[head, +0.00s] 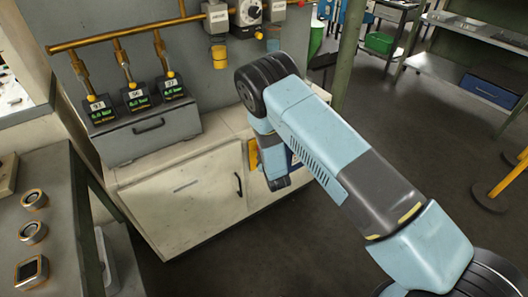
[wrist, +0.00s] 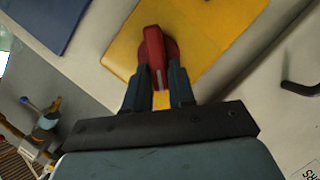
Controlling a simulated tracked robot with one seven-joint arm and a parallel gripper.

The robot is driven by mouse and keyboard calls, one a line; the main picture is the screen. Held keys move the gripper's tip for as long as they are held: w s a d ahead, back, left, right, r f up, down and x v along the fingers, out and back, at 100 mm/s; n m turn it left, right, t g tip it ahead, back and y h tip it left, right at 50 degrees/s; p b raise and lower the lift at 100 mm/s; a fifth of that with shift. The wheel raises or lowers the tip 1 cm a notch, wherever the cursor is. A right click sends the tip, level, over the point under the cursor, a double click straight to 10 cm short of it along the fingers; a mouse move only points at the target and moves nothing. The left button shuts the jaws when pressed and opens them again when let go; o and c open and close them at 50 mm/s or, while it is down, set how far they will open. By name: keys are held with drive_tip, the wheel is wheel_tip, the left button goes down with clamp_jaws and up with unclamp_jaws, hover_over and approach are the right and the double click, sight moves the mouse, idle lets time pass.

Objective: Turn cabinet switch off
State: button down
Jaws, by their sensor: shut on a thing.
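The cabinet switch is a red rotary handle (wrist: 154,48) on a yellow plate (wrist: 205,30), seen in the wrist view. The plate is fixed to the pale cabinet front. My gripper (wrist: 158,75) is shut on the red handle, with one dark finger on each side of its near end. The handle's far end shows beyond the fingertips. In the head view, a sliver of the yellow plate (head: 253,157) shows on the cabinet (head: 185,208) beside my arm. My arm hides the switch and the gripper there.
A black cabinet handle (wrist: 300,88) stands out right of the plate in the wrist view. A blue panel (wrist: 42,20) is at upper left. In the head view, a workbench (head: 60,225) stands at left and open floor lies ahead of the cabinet.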

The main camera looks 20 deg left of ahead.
drive_tip(key=shift+s+a+f+n+t, duration=0.2)
drive_tip(key=shift+n+t, duration=0.35)
drive_tip(key=shift+n, duration=0.55)
drive_tip(key=shift+w+a+f+n+t, duration=0.1)
drive_tip(key=shift+f+n+t, duration=0.3)
drive_tip(key=shift+n, duration=0.7)
drive_tip(key=shift+s+a+f+n+t, duration=0.15)
drive_tip(key=shift+n+t, duration=0.5)
drive_tip(key=shift+n, duration=0.45)
drive_tip(key=c, duration=1.1)
unclamp_jaws()
drive_tip(key=shift+w, duration=0.1)
drive_tip(key=shift+o, duration=0.3)
drive_tip(key=shift+d+f, duration=0.1)
drive_tip(key=v, duration=1.4)
drive_tip(key=shift+f, duration=0.15)
